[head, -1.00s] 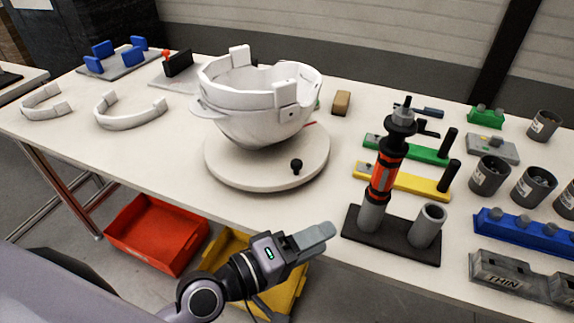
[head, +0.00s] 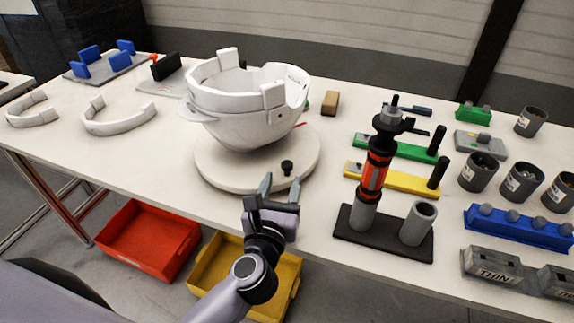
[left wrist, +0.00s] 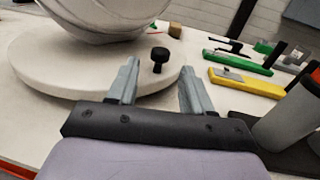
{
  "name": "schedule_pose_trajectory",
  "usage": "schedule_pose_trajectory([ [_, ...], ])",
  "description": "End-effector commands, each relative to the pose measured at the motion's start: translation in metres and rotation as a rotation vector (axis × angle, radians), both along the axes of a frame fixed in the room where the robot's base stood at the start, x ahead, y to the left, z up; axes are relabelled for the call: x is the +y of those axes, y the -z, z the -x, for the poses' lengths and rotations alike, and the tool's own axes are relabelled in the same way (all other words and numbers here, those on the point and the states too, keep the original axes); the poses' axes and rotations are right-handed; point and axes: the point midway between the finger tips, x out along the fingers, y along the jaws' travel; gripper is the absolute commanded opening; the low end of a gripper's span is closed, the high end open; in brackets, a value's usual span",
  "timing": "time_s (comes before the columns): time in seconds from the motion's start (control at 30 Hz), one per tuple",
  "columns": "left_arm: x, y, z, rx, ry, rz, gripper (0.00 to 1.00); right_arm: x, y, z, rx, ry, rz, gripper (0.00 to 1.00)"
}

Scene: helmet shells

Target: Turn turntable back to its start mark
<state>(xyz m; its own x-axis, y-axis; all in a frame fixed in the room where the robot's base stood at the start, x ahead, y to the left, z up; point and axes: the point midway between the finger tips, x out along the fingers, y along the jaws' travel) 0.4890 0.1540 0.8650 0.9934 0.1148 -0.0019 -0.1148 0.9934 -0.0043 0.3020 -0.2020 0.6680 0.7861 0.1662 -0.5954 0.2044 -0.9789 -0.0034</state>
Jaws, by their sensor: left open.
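The white round turntable (head: 225,178) stands on the table with a white helmet shell (head: 245,115) on top of it. A small black knob (head: 287,167) stands up near the turntable's front right edge. A short red mark shows at the turntable's right rear, partly behind the shell. My left gripper (head: 279,188) is open and empty at the turntable's front edge, its fingers pointing at the knob. In the left wrist view the knob (left wrist: 159,58) appears beyond and between the two open fingertips (left wrist: 158,78). My right gripper is not in view.
A black stand with a red-black driver (head: 373,175) and a grey cup is close on the right. Green (head: 405,149) and yellow (head: 395,178) tools lie behind it. Curved white parts (head: 118,118) lie left. Red (head: 150,238) and yellow bins sit below the table's front edge.

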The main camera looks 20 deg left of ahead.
Motion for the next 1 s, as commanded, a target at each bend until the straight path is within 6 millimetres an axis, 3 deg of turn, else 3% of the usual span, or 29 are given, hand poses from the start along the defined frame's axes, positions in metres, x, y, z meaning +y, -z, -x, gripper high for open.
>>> schedule_pose_trajectory([
  [0.4, 0.006, -0.001, -0.052, -0.002, 0.001, -0.005, 0.5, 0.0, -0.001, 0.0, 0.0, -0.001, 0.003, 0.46],
  [0.8, 0.007, 0.0, -0.058, -0.002, 0.001, -0.004, 0.5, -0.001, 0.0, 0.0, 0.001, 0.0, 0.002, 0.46],
  [0.87, 0.007, 0.0, -0.058, -0.002, 0.001, -0.004, 0.34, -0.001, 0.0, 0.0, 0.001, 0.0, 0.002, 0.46],
  [0.97, 0.007, 0.0, -0.058, -0.002, 0.001, -0.004, 0.01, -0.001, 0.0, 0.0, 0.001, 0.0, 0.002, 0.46],
  [1.0, 0.007, 0.0, -0.058, -0.002, 0.001, -0.004, 0.0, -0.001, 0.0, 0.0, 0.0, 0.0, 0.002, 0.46],
])
